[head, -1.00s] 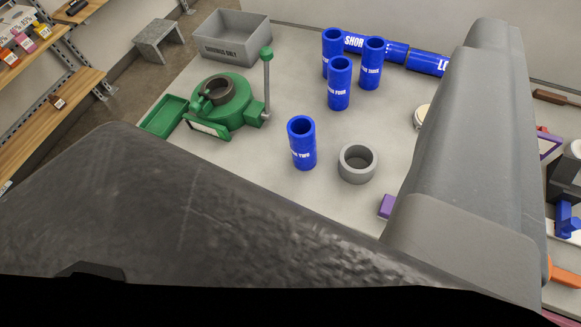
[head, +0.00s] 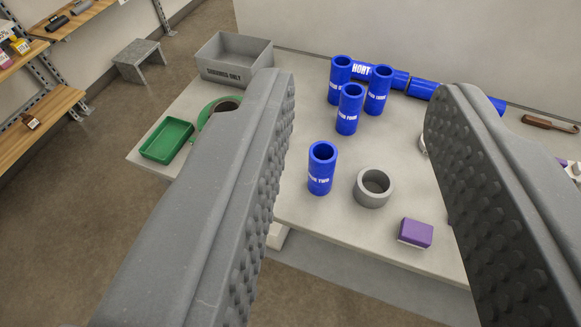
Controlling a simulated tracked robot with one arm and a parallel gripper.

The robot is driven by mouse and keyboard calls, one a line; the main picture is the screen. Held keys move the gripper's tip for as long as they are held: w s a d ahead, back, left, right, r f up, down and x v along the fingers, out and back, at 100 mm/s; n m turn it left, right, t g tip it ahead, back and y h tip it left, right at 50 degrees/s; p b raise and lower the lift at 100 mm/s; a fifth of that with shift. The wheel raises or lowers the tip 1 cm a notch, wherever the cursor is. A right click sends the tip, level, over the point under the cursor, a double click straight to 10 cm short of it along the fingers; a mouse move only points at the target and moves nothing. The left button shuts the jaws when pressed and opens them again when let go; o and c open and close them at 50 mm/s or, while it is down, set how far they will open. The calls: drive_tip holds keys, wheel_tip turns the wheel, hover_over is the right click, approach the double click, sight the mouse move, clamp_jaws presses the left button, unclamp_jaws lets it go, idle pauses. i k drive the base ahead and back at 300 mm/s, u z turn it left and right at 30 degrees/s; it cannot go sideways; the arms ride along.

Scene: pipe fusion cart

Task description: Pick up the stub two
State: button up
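The stub two (head: 320,172) is a short blue pipe with white lettering. It stands upright on the pale table (head: 300,212), with its open end up. My gripper (head: 350,100) is open, with one finger large at the left and one at the right of the head view. In the picture the stub shows between the two fingers, but the fingers are much nearer the camera and nothing is between their pads. The left finger hides most of the green machine (head: 207,112).
A grey ring (head: 372,190) stands right of the stub, with a purple block (head: 415,232) beyond it near the front edge. Several blue stubs (head: 348,112) stand behind, before lying blue pipes (head: 420,89). A grey bin (head: 232,60) and green tray (head: 167,140) are at left.

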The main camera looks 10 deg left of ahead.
sight(322, 154)
drive_tip(key=k, duration=1.3)
drive_tip(key=z, duration=0.15)
drive_tip(key=i, duration=1.95)
drive_tip(key=u, duration=0.8)
